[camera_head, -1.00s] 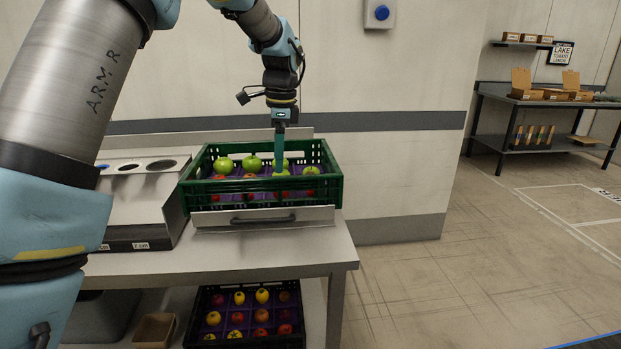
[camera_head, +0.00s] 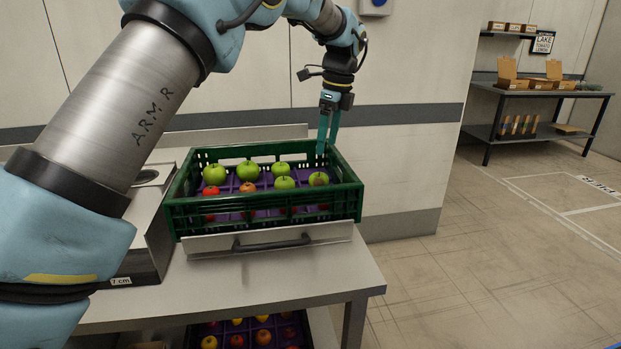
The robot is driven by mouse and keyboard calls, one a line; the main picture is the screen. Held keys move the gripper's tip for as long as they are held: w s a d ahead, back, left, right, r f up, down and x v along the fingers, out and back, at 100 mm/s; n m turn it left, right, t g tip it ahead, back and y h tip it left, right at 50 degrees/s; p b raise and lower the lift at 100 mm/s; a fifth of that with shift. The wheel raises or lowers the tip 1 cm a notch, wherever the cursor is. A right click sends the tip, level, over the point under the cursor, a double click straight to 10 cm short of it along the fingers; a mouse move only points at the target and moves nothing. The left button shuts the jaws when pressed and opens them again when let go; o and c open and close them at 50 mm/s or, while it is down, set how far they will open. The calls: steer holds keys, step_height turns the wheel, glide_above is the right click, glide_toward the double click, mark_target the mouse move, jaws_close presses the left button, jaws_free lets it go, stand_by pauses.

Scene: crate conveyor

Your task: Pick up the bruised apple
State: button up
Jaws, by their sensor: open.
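A green crate (camera_head: 262,210) with a purple liner stands on the table and holds green, red and orange apples. At its right end sits a green apple with a brown patch (camera_head: 318,179), which looks like the bruised one. My gripper (camera_head: 327,150) points down at the crate's back right corner, its teal fingers a little apart and empty. The fingertips are above and slightly behind the bruised apple, with no contact visible. The crate's front wall hides the lower parts of the front apples.
A grey metal box with round holes (camera_head: 140,250) stands left of the crate, partly behind my arm. A second crate of apples (camera_head: 245,335) sits on the lower shelf. A shelf table with cardboard boxes (camera_head: 540,90) is far right. The floor between is clear.

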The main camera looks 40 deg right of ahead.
steer(key=p, duration=0.1)
glide_above(320, 175)
steer(key=f, duration=0.5)
steer(key=shift+s+d, duration=0.3)
steer(key=shift+s, duration=0.05)
steer(key=f+p, duration=0.1)
steer(key=f, duration=0.1)
steer(key=f+p, duration=0.1)
steer(key=f, duration=0.1)
steer(key=shift+w+a+p, duration=0.25)
steer(key=shift+a+p, duration=0.05)
steer(key=shift+a, duration=0.05)
steer(key=shift+w+f, duration=0.1)
steer(key=shift+f, duration=0.55)
steer(key=c, duration=1.1)
